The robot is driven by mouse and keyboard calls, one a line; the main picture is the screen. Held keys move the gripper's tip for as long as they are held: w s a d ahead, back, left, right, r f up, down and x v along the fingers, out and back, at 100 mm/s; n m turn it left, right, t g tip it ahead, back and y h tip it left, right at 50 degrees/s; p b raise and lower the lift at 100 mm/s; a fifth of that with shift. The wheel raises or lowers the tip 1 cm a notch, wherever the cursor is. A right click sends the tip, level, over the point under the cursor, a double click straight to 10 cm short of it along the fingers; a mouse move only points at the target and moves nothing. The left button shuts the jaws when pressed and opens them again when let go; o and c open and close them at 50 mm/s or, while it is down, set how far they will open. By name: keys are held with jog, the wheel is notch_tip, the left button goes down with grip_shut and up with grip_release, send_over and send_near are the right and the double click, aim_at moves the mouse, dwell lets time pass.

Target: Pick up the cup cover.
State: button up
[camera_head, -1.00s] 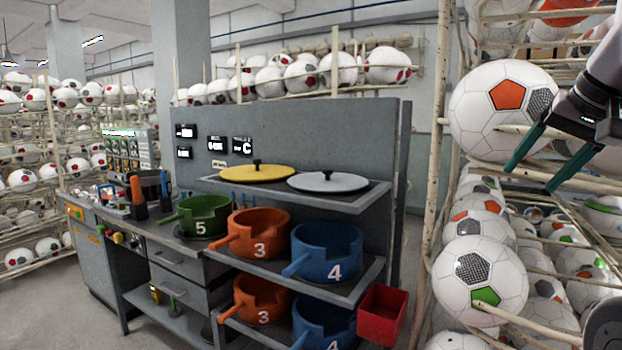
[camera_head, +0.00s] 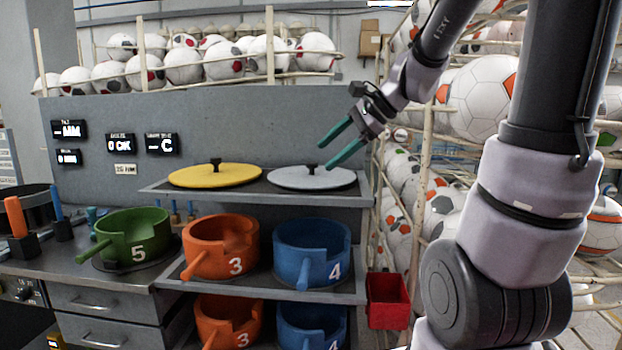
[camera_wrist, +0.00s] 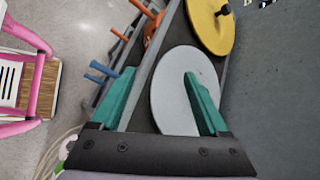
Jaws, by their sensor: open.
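Two round cup covers with black knobs lie flat on the top shelf (camera_head: 270,197). The yellow cover (camera_head: 235,177) is on the left, and the grey cover (camera_head: 290,180) is on the right. My gripper (camera_head: 330,151) is open and empty above the right part of the grey cover, with its green fingers pointing left and down. In the wrist view the grey cover (camera_wrist: 170,85) lies below and between the fingers, and one finger hides its knob. The yellow cover (camera_wrist: 206,22) is farther off there.
Below the top shelf stand orange cups (camera_head: 203,240) and blue cups (camera_head: 300,238). A green cup (camera_head: 125,222) sits on the counter at left. A red bin (camera_head: 387,312) hangs at the shelf's right. A grey panel (camera_head: 255,125) rises behind the covers.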

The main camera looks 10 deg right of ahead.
aim_at(312, 163)
jog(key=w+d+f+m+t, duration=0.1)
jog(key=w+m, duration=0.2)
jog(key=w, duration=0.1)
jog(key=w+d+f+m+t+y, duration=0.1)
jog(key=w+d+m, duration=0.1)
jog(key=w+m, duration=0.1)
jog(key=w+d+f+m+t+y, duration=0.1)
jog(key=w+m, duration=0.3)
jog(key=w, duration=0.2)
jog(key=shift+d+f, duration=0.15)
jog(key=shift+f, duration=0.05)
jog(key=shift+t, duration=0.3)
jog(key=x, duration=0.7)
jog(key=shift+w+f, duration=0.25)
grip_shut()
